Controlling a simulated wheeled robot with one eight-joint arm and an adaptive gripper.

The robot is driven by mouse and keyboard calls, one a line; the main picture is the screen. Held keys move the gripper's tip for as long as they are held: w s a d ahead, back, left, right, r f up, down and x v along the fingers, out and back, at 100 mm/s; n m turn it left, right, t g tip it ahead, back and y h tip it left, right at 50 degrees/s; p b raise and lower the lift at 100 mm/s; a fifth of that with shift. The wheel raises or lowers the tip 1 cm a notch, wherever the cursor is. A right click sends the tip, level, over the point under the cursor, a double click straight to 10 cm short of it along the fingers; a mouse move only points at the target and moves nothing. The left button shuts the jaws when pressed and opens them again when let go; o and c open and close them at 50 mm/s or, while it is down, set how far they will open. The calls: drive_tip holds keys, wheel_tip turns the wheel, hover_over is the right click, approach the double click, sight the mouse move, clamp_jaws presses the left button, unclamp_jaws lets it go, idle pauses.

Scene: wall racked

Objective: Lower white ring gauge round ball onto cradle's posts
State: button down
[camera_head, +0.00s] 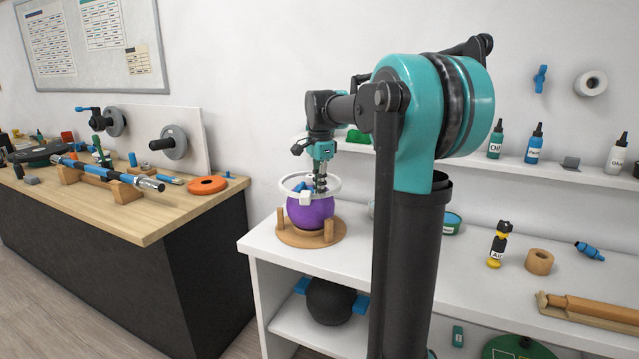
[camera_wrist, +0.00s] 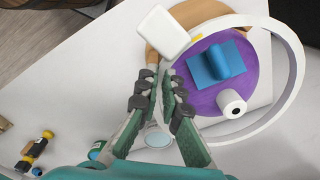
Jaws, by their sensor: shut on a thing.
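The white ring gauge (camera_head: 331,189) is at the level of the purple ball's (camera_head: 310,214) upper part, above the cradle's post tops. In the wrist view the ring (camera_wrist: 294,75) surrounds much of the ball (camera_wrist: 200,98), with a white block (camera_wrist: 162,32) on its near side. My gripper (camera_head: 318,188) is shut on the ring gauge at that block; the wrist view shows its fingertips (camera_wrist: 158,72) there. The ball sits on the round wooden cradle (camera_head: 290,236), whose upright posts (camera_head: 328,230) stand around it. A blue piece (camera_wrist: 217,62) shows over the ball.
The cradle stands near the left end of the white shelf top (camera_head: 262,241). A teal-labelled tub (camera_head: 451,222), a yellow-black bottle (camera_head: 499,244) and a wooden ring (camera_head: 539,262) stand to the right. A wall shelf (camera_head: 510,168) with bottles is behind. A wooden bench (camera_head: 140,222) is at left.

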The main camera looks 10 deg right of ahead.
wheel_tip(320, 180, down, 7)
idle(0.8)
idle(0.6)
drive_tip(key=c, duration=1.6)
unclamp_jaws()
wheel_tip(320, 180, up, 12)
drive_tip(key=shift+s, duration=0.1)
